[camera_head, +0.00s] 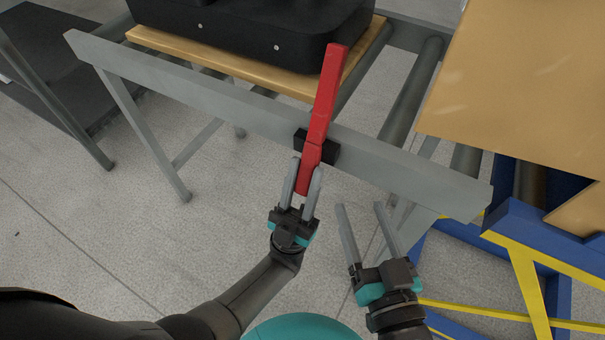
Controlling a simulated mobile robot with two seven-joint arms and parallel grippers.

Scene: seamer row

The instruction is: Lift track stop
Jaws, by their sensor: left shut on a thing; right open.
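The track stop is a red bar (322,105) with a black block (317,146) at its pivot on the grey side rail. The bar rises above the rail, and its upper end shows in front of the wooden board. My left gripper (306,178) is shut on the lower end of the red bar, one finger on each side. My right gripper (362,222) is open and empty, below the rail and to the right of the bar. Part of the black block is hidden behind the bar.
The grey rail (220,98) edges a roller track with rollers (412,85). A black case (250,28) rests on a wooden board (215,64) there. A large tan panel (520,75) and a blue and yellow frame (525,222) stand right.

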